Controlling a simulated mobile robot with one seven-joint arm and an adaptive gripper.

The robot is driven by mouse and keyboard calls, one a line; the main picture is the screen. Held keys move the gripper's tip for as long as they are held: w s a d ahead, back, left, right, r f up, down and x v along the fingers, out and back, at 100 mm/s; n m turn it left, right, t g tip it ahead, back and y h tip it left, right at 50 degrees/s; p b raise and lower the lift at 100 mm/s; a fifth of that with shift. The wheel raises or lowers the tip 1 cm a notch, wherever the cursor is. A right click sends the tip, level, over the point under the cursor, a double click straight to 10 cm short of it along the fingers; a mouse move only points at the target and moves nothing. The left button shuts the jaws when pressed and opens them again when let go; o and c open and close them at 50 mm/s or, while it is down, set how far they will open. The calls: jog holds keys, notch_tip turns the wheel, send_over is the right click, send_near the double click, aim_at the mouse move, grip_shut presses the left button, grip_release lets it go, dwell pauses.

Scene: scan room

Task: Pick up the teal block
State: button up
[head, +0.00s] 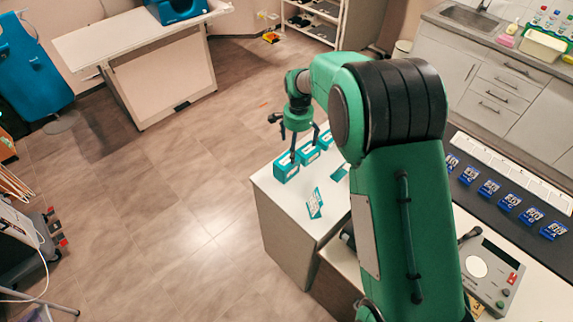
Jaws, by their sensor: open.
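Three teal boxes with white labels stand in a row along the far edge of a white counter (268,192). They are the near-left box (286,170), the middle box (309,154) and the far-right box (326,140), partly hidden by my arm. I cannot tell which one is the teal block. My gripper (304,149) points down over the row with its fingers apart. The fingers appear around or just above the middle box; contact cannot be told. A flat teal-and-white piece (315,204) lies on the counter, with another teal piece (340,173) beside my arm.
Several blue labelled items (490,187) line a dark strip at the right. A grey device with buttons (492,275) sits at lower right. A white table (130,38) stands at far left, with open floor (150,210) between.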

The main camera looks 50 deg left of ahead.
aim_at(289, 162)
jog(key=shift+s+a+f, duration=0.9)
jog(key=shift+a+f, duration=0.15)
jog(key=shift+a, duration=0.05)
jog(key=shift+f, duration=0.1)
jog(key=shift+f+p, duration=0.6)
jog(key=shift+f, duration=3.6)
jog(key=shift+f, duration=0.1)
jog(key=shift+f+p, duration=0.55)
jog(key=shift+f, duration=1.95)
jog(key=c, duration=1.9)
jog(key=shift+r, duration=0.2)
